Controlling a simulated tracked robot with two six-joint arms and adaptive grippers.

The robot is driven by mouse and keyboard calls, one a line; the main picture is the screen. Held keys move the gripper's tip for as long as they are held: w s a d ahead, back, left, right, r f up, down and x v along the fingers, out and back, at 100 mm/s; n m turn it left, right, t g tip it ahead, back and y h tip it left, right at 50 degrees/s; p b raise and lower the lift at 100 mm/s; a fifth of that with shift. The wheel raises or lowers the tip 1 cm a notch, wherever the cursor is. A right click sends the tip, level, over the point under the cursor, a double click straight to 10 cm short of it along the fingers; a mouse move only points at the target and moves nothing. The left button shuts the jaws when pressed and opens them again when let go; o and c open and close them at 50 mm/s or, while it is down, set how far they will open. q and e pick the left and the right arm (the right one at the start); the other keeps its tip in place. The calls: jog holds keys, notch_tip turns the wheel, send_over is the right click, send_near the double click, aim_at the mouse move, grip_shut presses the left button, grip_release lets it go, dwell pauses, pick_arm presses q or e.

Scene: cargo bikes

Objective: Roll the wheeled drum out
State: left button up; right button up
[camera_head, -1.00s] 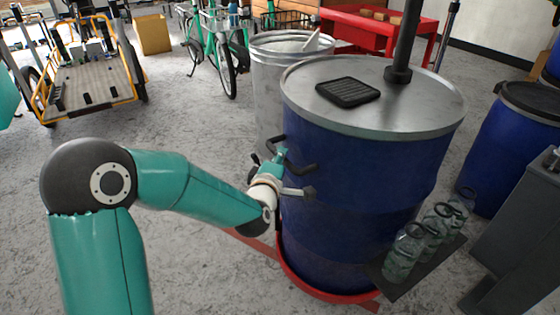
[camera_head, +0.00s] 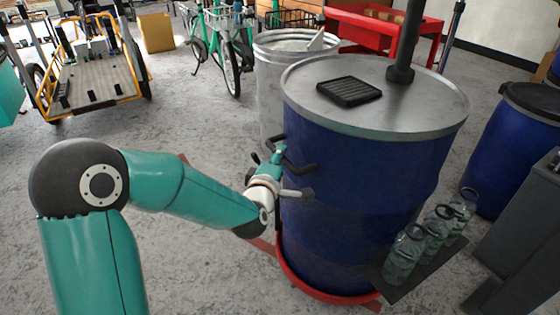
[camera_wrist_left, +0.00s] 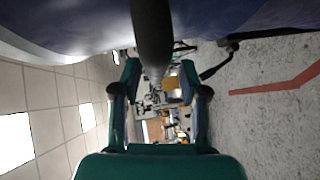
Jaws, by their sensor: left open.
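The blue drum (camera_head: 350,190) with a grey metal lid (camera_head: 430,108) stands upright, its base in a red ring (camera_head: 318,293). Dark handles (camera_head: 303,168) stick out of its left side. A black ribbed pad (camera_head: 349,91) lies on the lid, and a dark post rises behind it. My left gripper (camera_head: 278,168) is at the drum's left side, by the handles, partly hidden by my wrist. In the left wrist view the fingers (camera_wrist_left: 160,78) are open, with a dark bar reaching between them from above. Whether they touch it cannot be told. My right gripper is not in view.
A grey bin (camera_head: 272,95) stands close behind the drum. Several bottles (camera_head: 430,235) stand on a dark shelf at the drum's lower right. Another blue drum (camera_head: 505,150) is at the right. A cargo bike (camera_head: 90,80) stands at the back left. Grey floor lies open between.

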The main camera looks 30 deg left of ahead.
pick_arm(q)
jog(key=f+v, duration=0.1)
jog(key=v, duration=0.6)
jog(key=shift+r, duration=0.45)
jog(key=shift+a, duration=0.1)
jog(key=s+d+f+m+g+h, duration=0.2)
jog(key=d+f, duration=0.1)
jog(key=f, duration=0.6)
jog(key=s+d+f+m+g+h, duration=0.1)
jog(key=d+f+m+g+h, duration=0.2)
jog(key=f, duration=0.7)
jog(key=s+d+f+m+g, duration=0.15)
jog(key=d+f, duration=0.25)
jog(key=f, duration=0.5)
jog(key=s+d+f+m+g+h, duration=0.2)
jog(key=s+d+f+m+g, duration=0.3)
jog(key=s, duration=0.3)
jog(key=s+d+f+m+g+h, duration=0.2)
jog(key=s+d+f+m+g, duration=0.3)
jog(key=s, duration=0.3)
notch_tip(320, 180, up, 32)
jog(key=m+t+p, duration=0.1)
jog(key=p, duration=3.1)
jog(key=shift+m, duration=0.35)
